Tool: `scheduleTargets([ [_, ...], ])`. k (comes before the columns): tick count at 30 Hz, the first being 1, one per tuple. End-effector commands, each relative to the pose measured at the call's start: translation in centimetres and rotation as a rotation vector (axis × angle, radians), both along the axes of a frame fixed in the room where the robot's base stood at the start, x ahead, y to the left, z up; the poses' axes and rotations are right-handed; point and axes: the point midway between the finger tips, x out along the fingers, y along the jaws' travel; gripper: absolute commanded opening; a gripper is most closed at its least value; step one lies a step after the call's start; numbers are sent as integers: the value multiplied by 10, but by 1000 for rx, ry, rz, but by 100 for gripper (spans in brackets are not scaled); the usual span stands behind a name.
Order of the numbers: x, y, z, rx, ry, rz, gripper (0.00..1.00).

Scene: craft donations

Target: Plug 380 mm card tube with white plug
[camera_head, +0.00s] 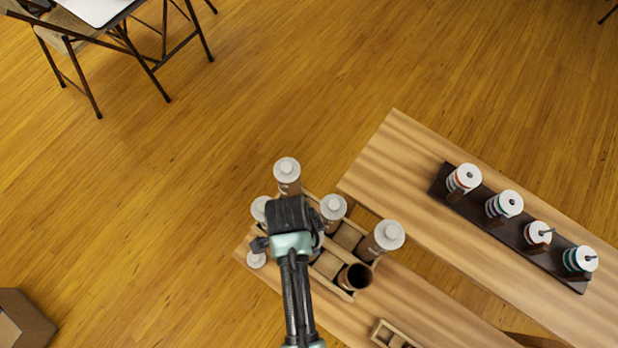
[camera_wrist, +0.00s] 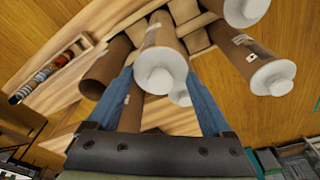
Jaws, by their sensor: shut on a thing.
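My gripper (camera_wrist: 160,76) has its two blue fingers closed on either side of a white plug (camera_wrist: 160,80) with a raised knob. A brown card tube (camera_wrist: 162,38) is directly beyond the plug, in line with it. I cannot tell how deep the plug sits. In the head view my gripper (camera_head: 289,214) is over the tube crate and hides part of it. Several brown tubes with white plugs stand there, one at the back (camera_head: 287,168) and one at the right (camera_head: 388,236). An open tube (camera_head: 357,277) shows a dark mouth. Which tube is 380 mm is not readable.
The wooden crate (camera_head: 328,264) has several compartments and stands on a light wood bench (camera_head: 440,312). A second bench (camera_head: 392,150) bears a dark rack (camera_head: 519,238) of white-topped spools. A small tray (camera_head: 378,331) is at the front. Open floor lies left and behind.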

Motion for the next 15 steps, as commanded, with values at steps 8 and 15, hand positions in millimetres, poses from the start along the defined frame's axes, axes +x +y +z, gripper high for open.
scheduleTargets([
  [8, 0, 0, -2, 0, 0, 0, 96],
  [15, 0, 0, 1, 0, 0, 0, 96],
])
